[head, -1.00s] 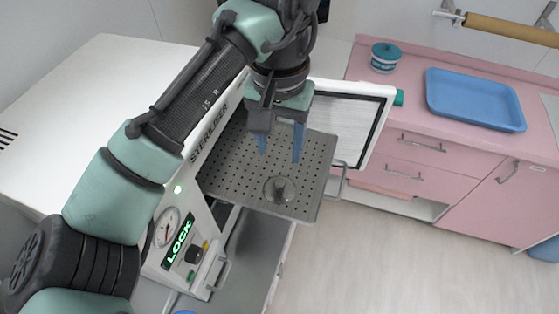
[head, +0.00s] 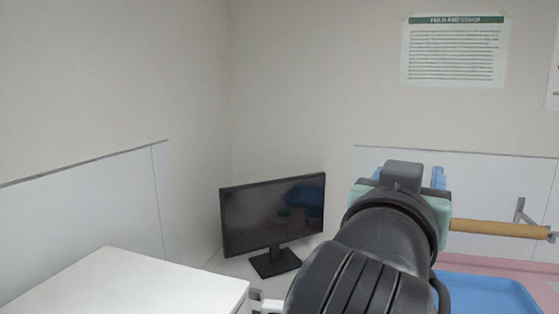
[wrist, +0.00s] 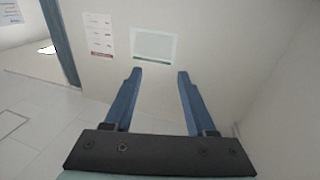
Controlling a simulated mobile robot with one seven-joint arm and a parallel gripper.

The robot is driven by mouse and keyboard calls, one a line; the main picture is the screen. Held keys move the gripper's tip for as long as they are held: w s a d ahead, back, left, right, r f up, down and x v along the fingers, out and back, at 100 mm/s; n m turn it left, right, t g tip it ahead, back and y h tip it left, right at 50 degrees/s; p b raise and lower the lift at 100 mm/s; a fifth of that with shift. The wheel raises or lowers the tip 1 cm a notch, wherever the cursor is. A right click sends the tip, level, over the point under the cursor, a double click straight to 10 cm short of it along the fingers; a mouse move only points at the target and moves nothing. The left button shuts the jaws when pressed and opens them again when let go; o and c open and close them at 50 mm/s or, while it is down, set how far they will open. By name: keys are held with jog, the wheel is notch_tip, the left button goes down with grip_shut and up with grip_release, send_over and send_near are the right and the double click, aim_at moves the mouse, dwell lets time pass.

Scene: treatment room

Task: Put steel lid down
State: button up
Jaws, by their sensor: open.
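My gripper shows in the wrist view (wrist: 160,85) with its two blue fingers apart and nothing between them. In the head view my gripper (head: 412,176) is raised, mostly hidden behind my own wrist and arm, with only bits of blue finger showing. The steel lid is in neither present view. A second ago a small round steel lid with a knob lay on the perforated steriliser tray, in the head view.
A dark monitor (head: 274,215) stands in the corner beside a white surface (head: 130,285). A blue tray (head: 490,296) lies on the pink counter at the lower right, below a brown paper roll (head: 500,229). A poster (head: 455,52) hangs on the wall.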

jog(key=s+a+r+n+t+y, duration=0.6)
jog(key=s+a+r+t+y, duration=0.3)
jog(key=a, duration=0.7)
jog(key=s+r+t, duration=0.2)
jog(key=s, duration=0.1)
jog(key=shift+s+r+t+y, duration=0.25)
jog(key=shift+r+t+y, duration=0.05)
jog(key=shift+y, duration=0.1)
